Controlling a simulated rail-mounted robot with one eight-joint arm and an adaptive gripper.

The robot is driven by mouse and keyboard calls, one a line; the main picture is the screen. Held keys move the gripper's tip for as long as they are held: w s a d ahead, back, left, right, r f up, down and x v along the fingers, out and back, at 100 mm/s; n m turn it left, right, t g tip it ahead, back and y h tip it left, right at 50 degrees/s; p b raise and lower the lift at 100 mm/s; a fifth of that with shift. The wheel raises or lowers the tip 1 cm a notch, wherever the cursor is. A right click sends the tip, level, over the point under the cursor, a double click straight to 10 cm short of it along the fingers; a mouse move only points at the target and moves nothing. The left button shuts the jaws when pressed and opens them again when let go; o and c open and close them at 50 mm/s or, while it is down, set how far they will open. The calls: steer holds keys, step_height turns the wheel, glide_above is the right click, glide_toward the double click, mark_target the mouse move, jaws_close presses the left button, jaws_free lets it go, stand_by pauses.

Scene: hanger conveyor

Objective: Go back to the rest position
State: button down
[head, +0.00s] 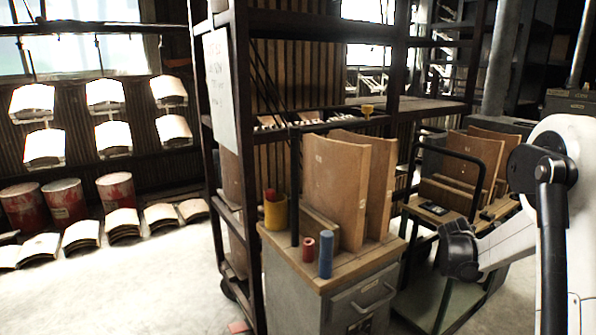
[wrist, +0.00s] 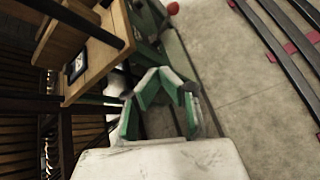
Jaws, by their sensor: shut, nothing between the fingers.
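My gripper (wrist: 162,74) shows in the wrist view with its green and grey fingers meeting at the tips. In the head view my white and black arm is at the right edge, in front of a trolley, and the gripper's fingers cannot be made out there.
A cabinet (head: 330,297) holding brown panels (head: 336,190), a blue cylinder (head: 326,254) and a yellow cup (head: 275,212) stands near the middle. A trolley with a black rail (head: 484,160) is close to my arm. Red drums (head: 64,202) stand left.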

steer(key=s+a+r+m+y, duration=0.2)
steer(key=s+a+r+m, duration=0.3)
steer(key=s+a+r, duration=0.4)
steer(key=s+a+r+m+y, duration=0.2)
steer(key=s+a+r+m, duration=0.4)
steer(key=a, duration=0.5)
steer(key=s+a+f+m+y, duration=0.1)
steer(key=s+a+m+y, duration=0.15)
steer(key=s+a, duration=0.45)
steer(key=s+a+f+m+y, duration=0.1)
steer(key=s+a+m, duration=0.25)
steer(key=s, duration=0.65)
steer(key=s+a+f+m+y, duration=0.1)
steer(key=s+a+m, duration=0.1)
steer(key=s+a, duration=0.55)
step_height(320, 180, up, 14)
steer(key=d+p, duration=0.2)
steer(key=p, duration=1.2)
steer(key=shift+s, duration=0.45)
